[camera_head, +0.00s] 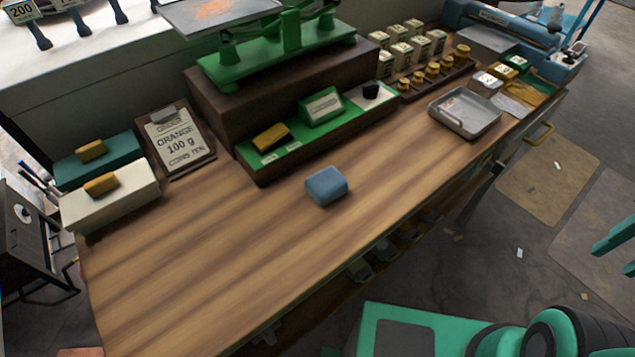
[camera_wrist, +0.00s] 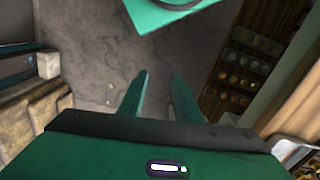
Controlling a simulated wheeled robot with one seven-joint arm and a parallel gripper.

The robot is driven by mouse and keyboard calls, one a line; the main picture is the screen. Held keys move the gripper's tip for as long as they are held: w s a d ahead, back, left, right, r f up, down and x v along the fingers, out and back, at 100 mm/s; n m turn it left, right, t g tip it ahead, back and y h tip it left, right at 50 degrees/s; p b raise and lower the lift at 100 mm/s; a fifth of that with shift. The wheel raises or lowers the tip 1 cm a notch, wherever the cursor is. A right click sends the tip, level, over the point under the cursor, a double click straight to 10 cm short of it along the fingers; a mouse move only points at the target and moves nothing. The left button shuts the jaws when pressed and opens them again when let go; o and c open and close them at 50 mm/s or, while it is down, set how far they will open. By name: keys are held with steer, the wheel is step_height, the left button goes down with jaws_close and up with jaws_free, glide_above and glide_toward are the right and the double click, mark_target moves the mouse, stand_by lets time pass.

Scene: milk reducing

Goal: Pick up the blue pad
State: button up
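The blue pad (camera_head: 326,187) is a small rounded block lying on the bare middle of the wooden counter (camera_head: 200,265), in front of the green tray. My gripper (camera_wrist: 158,85) shows in the wrist view with its two green fingers apart and nothing between them; it points at the grey floor. In the head view, parts of the fingers (camera_head: 618,245) show at the right edge, over the floor and well away from the pad. The pad is not seen in the wrist view.
A green balance scale (camera_head: 290,45) stands on a dark plinth behind the pad. A green tray (camera_head: 315,130) holds a yellow block. The counter around the pad is clear.

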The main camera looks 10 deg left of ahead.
steer(key=o, duration=0.4)
steer(key=shift+s+r, duration=0.1)
steer(key=o, duration=0.5)
steer(key=shift+s+a+r, duration=0.2)
steer(key=shift+r, duration=0.1)
steer(key=shift+c, duration=0.2)
steer(key=w+a+r, duration=0.4)
steer(key=w+a, duration=0.5)
steer(key=m, duration=0.2)
glide_toward(327, 179)
steer(key=shift+s+a+f, duration=0.1)
steer(key=shift+s+f, duration=0.05)
steer(key=shift+f, duration=4.75)
